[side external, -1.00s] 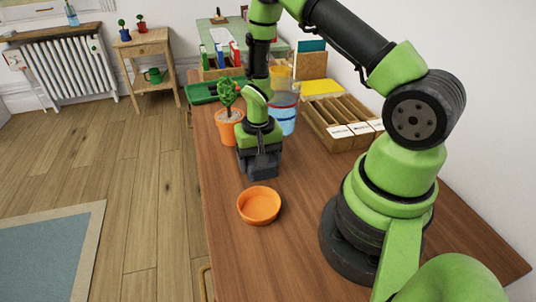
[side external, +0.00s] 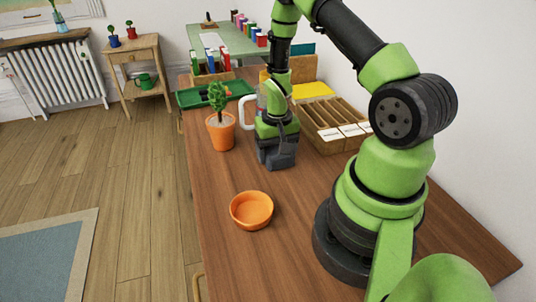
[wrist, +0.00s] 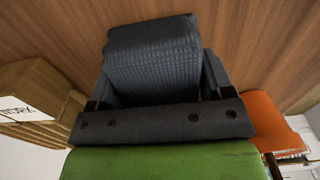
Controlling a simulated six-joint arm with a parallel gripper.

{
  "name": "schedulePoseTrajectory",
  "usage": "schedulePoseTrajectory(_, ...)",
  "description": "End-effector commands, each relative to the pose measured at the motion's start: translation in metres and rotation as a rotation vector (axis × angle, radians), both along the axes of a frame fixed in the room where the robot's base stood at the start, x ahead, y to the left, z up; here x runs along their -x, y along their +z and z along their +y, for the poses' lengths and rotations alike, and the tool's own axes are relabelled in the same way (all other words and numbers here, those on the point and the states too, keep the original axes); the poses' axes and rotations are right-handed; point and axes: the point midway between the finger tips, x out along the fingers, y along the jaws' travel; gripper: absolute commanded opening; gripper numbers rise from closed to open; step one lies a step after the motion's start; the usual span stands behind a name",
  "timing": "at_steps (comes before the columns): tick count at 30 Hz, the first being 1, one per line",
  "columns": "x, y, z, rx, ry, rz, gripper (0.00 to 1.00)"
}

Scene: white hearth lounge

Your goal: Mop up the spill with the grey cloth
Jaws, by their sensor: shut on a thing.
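My gripper (side external: 277,160) is low over the wooden table, to the right of the potted plant and behind the orange bowl. In the wrist view, my gripper (wrist: 155,95) is shut on the grey cloth (wrist: 152,60), a dark grey ribbed, folded piece between the jaws. In the side view the cloth (side external: 277,163) shows only as a dark block at the jaws, and I cannot tell if it touches the table. No spill can be made out in either view.
An orange bowl (side external: 251,211) stands in front, and a potted plant (side external: 221,130) stands left. A white-handled container (side external: 246,111) is partly hidden behind my gripper. A wooden divided rack (side external: 335,120) stands right, a green tray (side external: 214,95) behind.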

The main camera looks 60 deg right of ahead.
Motion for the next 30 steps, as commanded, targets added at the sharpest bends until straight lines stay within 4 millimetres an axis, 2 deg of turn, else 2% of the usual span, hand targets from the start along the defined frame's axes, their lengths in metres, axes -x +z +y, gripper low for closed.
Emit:
schedulePoseTrajectory(2, 0.004, 0.000, -0.007, 0.000, -0.004, 0.000, 0.52)
schedulePoseTrajectory(4, 0.002, 0.005, -0.006, 0.001, 0.000, -0.001, 0.52)
schedulePoseTrajectory(6, 0.002, 0.023, -0.006, 0.003, 0.000, -0.004, 0.52)
schedulePoseTrajectory(21, 0.003, 0.066, -0.006, 0.001, 0.001, -0.001, 0.52)
schedulePoseTrajectory(30, 0.003, 0.081, -0.005, 0.000, 0.000, 0.000, 0.52)
